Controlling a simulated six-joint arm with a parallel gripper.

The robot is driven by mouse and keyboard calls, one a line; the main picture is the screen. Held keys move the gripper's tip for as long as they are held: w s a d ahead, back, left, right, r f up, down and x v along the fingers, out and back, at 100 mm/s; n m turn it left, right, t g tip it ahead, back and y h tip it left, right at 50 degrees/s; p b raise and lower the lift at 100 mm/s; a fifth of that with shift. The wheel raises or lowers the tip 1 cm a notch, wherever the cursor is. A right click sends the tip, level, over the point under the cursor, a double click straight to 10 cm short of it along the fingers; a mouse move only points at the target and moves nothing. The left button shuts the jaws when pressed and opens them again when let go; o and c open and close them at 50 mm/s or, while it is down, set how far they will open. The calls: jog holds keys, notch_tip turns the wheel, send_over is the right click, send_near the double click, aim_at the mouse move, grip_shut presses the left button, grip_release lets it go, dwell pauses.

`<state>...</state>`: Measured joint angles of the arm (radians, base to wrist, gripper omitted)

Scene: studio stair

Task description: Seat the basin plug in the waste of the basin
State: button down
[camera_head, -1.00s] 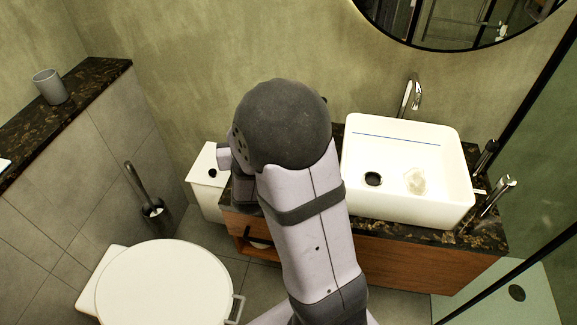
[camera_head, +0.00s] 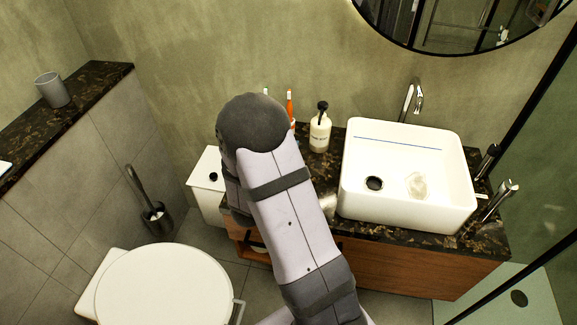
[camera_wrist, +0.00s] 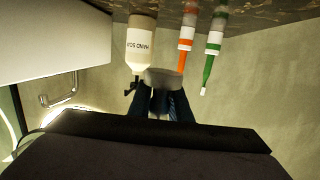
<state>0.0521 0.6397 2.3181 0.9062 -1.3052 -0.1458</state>
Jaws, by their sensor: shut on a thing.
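The white basin (camera_head: 360,205) stands on the dark stone counter at the right in the head view. Its waste (camera_head: 374,183) shows as a dark round hole in the basin floor, left of middle. My gripper (camera_wrist: 165,98) shows in the wrist view, its dark fingers shut on a grey, round-edged piece that looks like the basin plug (camera_wrist: 163,77). The plug's lower part is hidden between the fingers. In the head view my arm hides the gripper and the plug, left of the basin.
A hand soap bottle (camera_head: 320,132) stands left of the basin. An orange toothbrush (camera_wrist: 186,42) and a green toothbrush (camera_wrist: 214,45) are close by in the upside-down wrist view. A pale translucent lump (camera_head: 417,184) lies in the basin. The tap (camera_head: 413,98) rises behind it.

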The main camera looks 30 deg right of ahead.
jog(key=shift+f, duration=4.15)
jog(key=shift+b, duration=0.3)
jog(key=shift+f, duration=0.2)
jog(key=c, duration=1.6)
grip_release()
jog(key=shift+c, duration=0.2)
jog(key=shift+r, duration=0.15)
